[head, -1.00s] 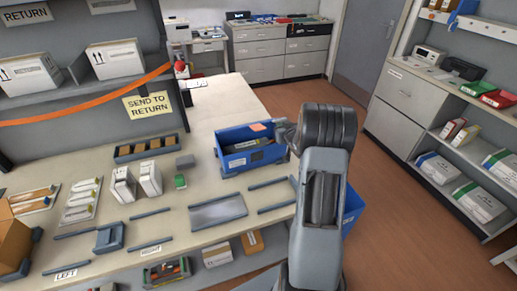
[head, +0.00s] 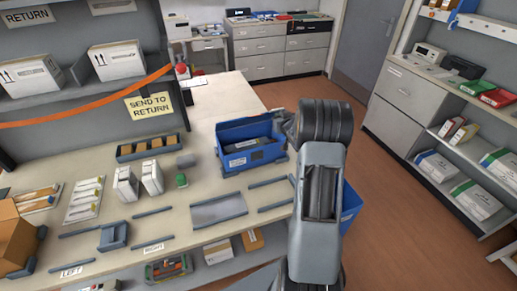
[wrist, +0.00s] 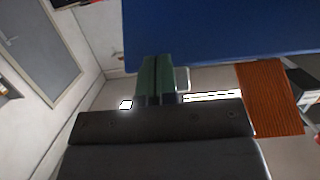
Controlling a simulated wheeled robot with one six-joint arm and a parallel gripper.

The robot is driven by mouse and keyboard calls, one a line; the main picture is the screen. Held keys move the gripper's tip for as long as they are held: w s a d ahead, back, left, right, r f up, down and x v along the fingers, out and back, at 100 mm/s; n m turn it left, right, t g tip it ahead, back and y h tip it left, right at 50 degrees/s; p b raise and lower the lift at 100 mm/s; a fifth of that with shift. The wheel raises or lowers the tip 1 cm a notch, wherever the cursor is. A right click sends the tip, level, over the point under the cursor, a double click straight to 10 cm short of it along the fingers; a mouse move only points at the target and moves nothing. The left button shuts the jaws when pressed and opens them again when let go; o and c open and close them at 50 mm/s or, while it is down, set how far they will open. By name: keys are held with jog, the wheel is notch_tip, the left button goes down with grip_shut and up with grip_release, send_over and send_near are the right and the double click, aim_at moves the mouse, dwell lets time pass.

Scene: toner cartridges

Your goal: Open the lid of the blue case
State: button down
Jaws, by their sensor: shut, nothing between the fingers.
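The blue case (head: 255,153) stands on the far right part of the table, with a white label on its front. My gripper is at the case's right side, mostly hidden behind my arm in the head view. In the wrist view my gripper (wrist: 160,62) is shut and empty, its green fingertips at the lower edge of a large blue surface (wrist: 225,30), likely part of the case. I cannot tell whether they touch.
A divided tray (head: 150,147), two white cartons (head: 138,182) and a small green item (head: 181,180) stand left of the case. A flat grey plate (head: 219,210) and rails lie in front. A grey shelf with an orange strap (head: 90,107) rises behind left.

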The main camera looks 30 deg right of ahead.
aim_at(272, 115)
jog(key=shift+w+d+f+b, duration=0.1)
jog(key=shift+w+f+b, duration=0.45)
jog(key=shift+w, duration=0.3)
jog(key=shift+w+d+f+b, duration=0.1)
jog(key=shift+w+f+b, duration=0.3)
jog(key=shift+w+f, duration=0.35)
jog(key=shift+w+r, duration=0.1)
jog(key=shift+r, duration=0.1)
jog(key=shift+w+d+r+p, duration=0.1)
jog(key=shift+w+r+p, duration=0.7)
jog(key=shift+w, duration=0.1)
jog(key=shift+w+r, duration=0.3)
jog(key=shift+w, duration=0.1)
jog(key=shift+d, duration=0.1)
jog(key=shift+w+d+r+p, duration=0.1)
jog(key=shift+w+r+p, duration=0.25)
jog(key=shift+w+p, duration=0.3)
jog(key=shift+w+d+r+p, duration=0.1)
jog(key=shift+w+r+p, duration=0.25)
jog(key=shift+w+p, duration=0.25)
jog(key=shift+w, duration=0.25)
jog(key=shift+w+r, duration=0.1)
